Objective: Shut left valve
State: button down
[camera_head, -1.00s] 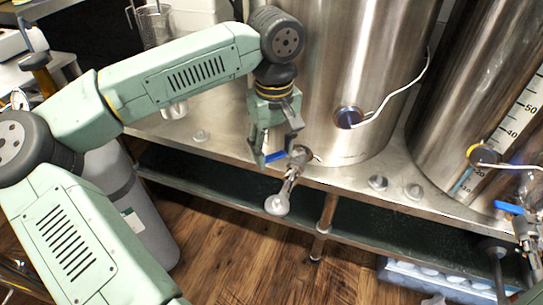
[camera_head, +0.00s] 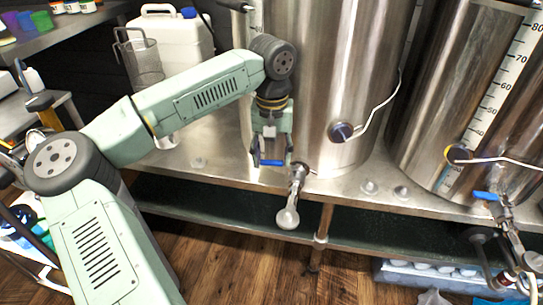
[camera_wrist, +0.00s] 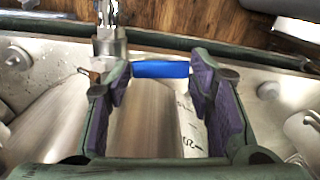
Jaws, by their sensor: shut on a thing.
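The left valve (camera_head: 298,178) sticks out from the base of the left steel tank (camera_head: 335,60), with its round pale outlet (camera_head: 287,217) hanging over the shelf edge. Its blue lever handle (camera_head: 271,163) points left, sideways from the valve body. My gripper (camera_head: 270,155) is at this handle. In the wrist view, the blue handle (camera_wrist: 160,69) spans between the purple-padded fingers of my gripper (camera_wrist: 160,78), its left end by the metal valve body (camera_wrist: 108,45). The fingers stand wide apart, with the handle lengthwise between their tips.
A right tank (camera_head: 470,90) has its own blue-handled valve (camera_head: 487,196). White cables run to probes on both tanks. A white jug (camera_head: 172,40) and a wire basket (camera_head: 143,62) stand behind my arm. The wooden floor (camera_head: 225,270) in front is clear.

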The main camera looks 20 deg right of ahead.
jog(key=shift+w+d+m, duration=0.25)
jog(key=shift+w+m, duration=0.15)
jog(key=shift+m, duration=0.4)
jog(key=c, duration=0.8)
grip_release()
jog(key=shift+o, duration=0.2)
jog(key=shift+r, duration=0.1)
notch_tip(320, 180, up, 12)
jog(key=shift+d, duration=0.1)
